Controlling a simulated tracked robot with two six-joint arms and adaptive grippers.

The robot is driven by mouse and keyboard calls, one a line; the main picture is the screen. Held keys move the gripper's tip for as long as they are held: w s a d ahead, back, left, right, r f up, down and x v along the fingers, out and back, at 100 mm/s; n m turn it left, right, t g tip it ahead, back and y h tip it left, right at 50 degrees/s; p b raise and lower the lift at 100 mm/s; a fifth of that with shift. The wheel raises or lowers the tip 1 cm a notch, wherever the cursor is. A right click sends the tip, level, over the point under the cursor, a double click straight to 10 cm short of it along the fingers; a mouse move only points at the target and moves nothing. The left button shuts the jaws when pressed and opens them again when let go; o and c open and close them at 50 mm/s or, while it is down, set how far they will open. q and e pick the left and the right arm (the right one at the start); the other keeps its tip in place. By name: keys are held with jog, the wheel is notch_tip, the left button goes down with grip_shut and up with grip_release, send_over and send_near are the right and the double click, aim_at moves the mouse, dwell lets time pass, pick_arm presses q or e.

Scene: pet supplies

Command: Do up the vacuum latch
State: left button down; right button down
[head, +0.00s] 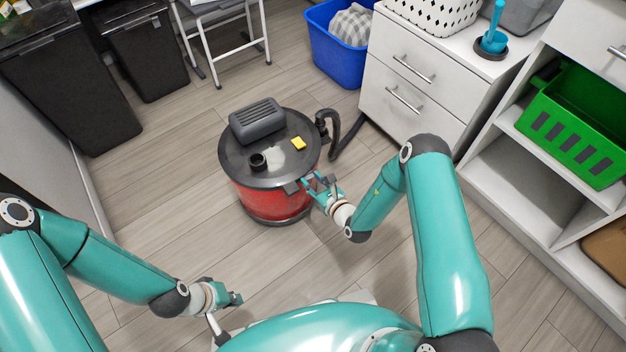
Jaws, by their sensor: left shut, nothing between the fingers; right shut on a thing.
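The vacuum (262,202) stands upright on the floor, with a red drum and a dark grey lid (240,165). A dark latch (291,188) shows at the front right of the lid's rim. My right gripper (311,182) is at this rim, shut on the latch; its fingers partly hide what they hold, and I cannot tell whether the latch is fastened. My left gripper (234,299) is shut and empty, low in front of the vacuum and apart from it.
A black hose (349,136) runs from the vacuum's right side toward the white drawer cabinet (405,85). A blue bin (337,62) stands behind. Black bins (145,55) are at the back left. The floor left of the vacuum is clear.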

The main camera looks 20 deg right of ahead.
jog(key=c, duration=0.8)
grip_release()
jog(key=shift+o, duration=0.2)
jog(key=shift+s, duration=0.1)
jog(key=v, duration=1.1)
jog(key=shift+s, duration=0.35)
jog(key=shift+d+r, duration=0.1)
